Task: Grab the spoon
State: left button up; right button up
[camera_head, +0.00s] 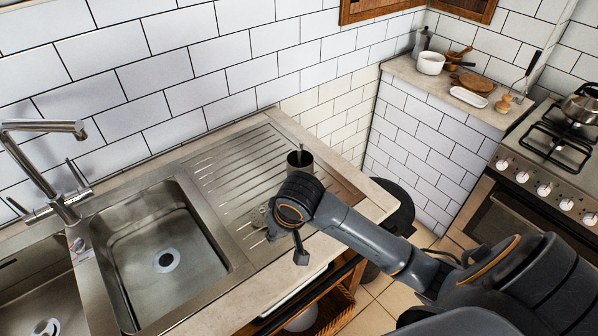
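A dark metal cup (300,161) stands on the ribbed drainboard of the sink. My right wrist covers the counter just in front of the cup. My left gripper is out of view.
Sink basins (165,255) and a tall faucet (45,150) are at left. A tiled wall stands behind the drainboard. At right, a side counter (420,78) holds a white pot (431,62), wooden items and a white dish, beside a stove (555,150) with a kettle.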

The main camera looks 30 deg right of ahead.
jog(key=w+d+r+m+h, duration=0.2)
jog(key=w+d+r+m, duration=0.1)
jog(key=w+d+r, duration=0.55)
jog(key=m, duration=0.3)
send_near(299, 153)
jog(key=shift+h, duration=0.3)
jog(key=x, duration=0.2)
jog(key=p+x, duration=0.1)
jog(key=x, duration=0.3)
jog(key=shift+s+a+f, duration=0.1)
jog(key=shift+a+f, duration=0.15)
jog(key=shift+f+p, duration=0.25)
jog(key=shift+p, duration=0.2)
jog(key=p+x, duration=0.1)
jog(key=x, duration=0.2)
jog(key=shift+w+d+f, duration=0.15)
jog(key=shift+w+f, duration=0.1)
jog(key=shift+w, duration=0.05)
jog(key=shift+w+d+f, duration=0.15)
jog(key=shift+w+f, duration=0.05)
jog(key=shift+f, duration=0.3)
grip_shut()
